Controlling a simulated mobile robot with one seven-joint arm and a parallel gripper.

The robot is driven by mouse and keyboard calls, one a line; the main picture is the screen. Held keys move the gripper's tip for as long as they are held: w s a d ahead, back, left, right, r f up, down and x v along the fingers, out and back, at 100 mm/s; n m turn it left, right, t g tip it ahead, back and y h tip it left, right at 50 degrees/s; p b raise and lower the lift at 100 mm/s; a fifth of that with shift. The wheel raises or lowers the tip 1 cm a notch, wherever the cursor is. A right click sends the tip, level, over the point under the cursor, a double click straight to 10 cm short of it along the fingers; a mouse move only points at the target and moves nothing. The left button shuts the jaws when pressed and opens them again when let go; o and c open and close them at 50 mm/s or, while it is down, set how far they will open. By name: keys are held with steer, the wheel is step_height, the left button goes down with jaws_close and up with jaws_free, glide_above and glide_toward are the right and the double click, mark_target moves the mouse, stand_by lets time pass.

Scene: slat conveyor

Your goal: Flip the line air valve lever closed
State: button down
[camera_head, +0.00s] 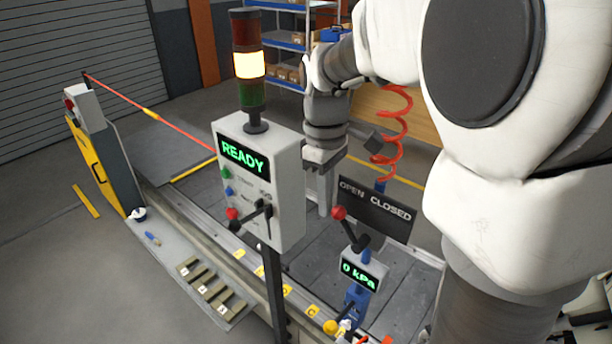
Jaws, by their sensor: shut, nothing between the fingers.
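The air valve lever (349,231) has a black shaft and a red knob, and it leans left. Its knob is below the word OPEN on the dark OPEN/CLOSED sign (385,222). My gripper (324,190) points down behind and left of the lever, beside the control box. It is shut and empty, and appears apart from the lever. The control box partly hides it.
The grey control box (289,185) reads READY, with a stack light (249,66) lit in the middle. The slat conveyor (305,252) runs behind. A red coiled hose (396,130) hangs behind the sign. A yellow-fronted barrier post (95,165) stands left.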

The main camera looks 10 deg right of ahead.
steer(key=shift+d, duration=0.1)
steer(key=shift+s+d+r+t+b, duration=0.1)
steer(key=shift+s+r+t+b, duration=0.1)
steer(key=shift+t+b, duration=0.2)
